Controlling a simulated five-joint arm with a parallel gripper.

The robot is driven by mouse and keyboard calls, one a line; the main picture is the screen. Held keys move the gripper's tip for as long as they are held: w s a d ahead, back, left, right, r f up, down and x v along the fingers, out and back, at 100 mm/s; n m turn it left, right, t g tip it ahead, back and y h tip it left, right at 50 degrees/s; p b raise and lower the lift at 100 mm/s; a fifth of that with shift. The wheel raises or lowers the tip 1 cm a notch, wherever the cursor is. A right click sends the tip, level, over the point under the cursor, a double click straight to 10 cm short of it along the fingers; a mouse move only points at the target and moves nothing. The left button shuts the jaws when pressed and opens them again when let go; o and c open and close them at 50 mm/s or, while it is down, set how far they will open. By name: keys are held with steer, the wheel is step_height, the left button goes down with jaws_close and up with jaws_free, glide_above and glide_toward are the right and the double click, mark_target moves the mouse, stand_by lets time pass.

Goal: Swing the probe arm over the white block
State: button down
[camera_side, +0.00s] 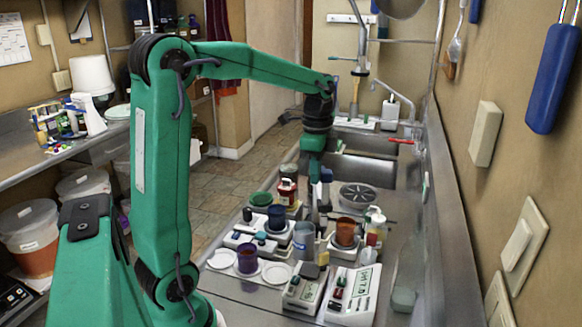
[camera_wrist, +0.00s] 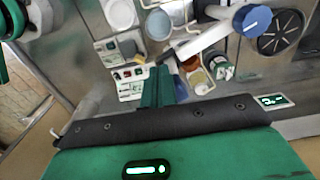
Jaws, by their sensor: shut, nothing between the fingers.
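In the wrist view the probe arm is a pale bar (camera_wrist: 205,38) with a round blue knob (camera_wrist: 252,20) at its right end. It reaches left and down toward my gripper, and its left end lies just beyond the fingertips. My gripper (camera_wrist: 157,72) is shut and empty, its green fingers near that end; contact cannot be told. In the side view my gripper (camera_side: 315,178) points down above the back of the cluttered counter. White blocks with buttons stand nearer the camera, one on the left (camera_side: 303,289) and one on the right (camera_side: 353,294); which one is meant is unclear.
Cups and jars crowd the counter, including a purple cup (camera_side: 247,258), a grey cup (camera_side: 303,242) and a brown-filled cup (camera_side: 346,232). White saucers (camera_side: 277,273) lie at the front left. A round black drain (camera_side: 358,196) and sinks are behind. A wall bounds the right.

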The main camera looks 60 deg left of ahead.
mark_target(330, 173)
steer(key=shift+w+d, duration=0.4)
steer(key=shift+w, duration=0.3)
steer(key=shift+w+d, duration=0.35)
steer(key=shift+w, duration=0.5)
steer(key=shift+w+d, duration=0.2)
steer(key=shift+w, duration=0.55)
steer(key=shift+w+d, duration=0.2)
steer(key=shift+w, duration=0.5)
steer(key=shift+s, duration=0.2)
steer(key=shift+s+a, duration=0.1)
steer(key=shift+s, duration=0.45)
steer(key=shift+r, duration=3)
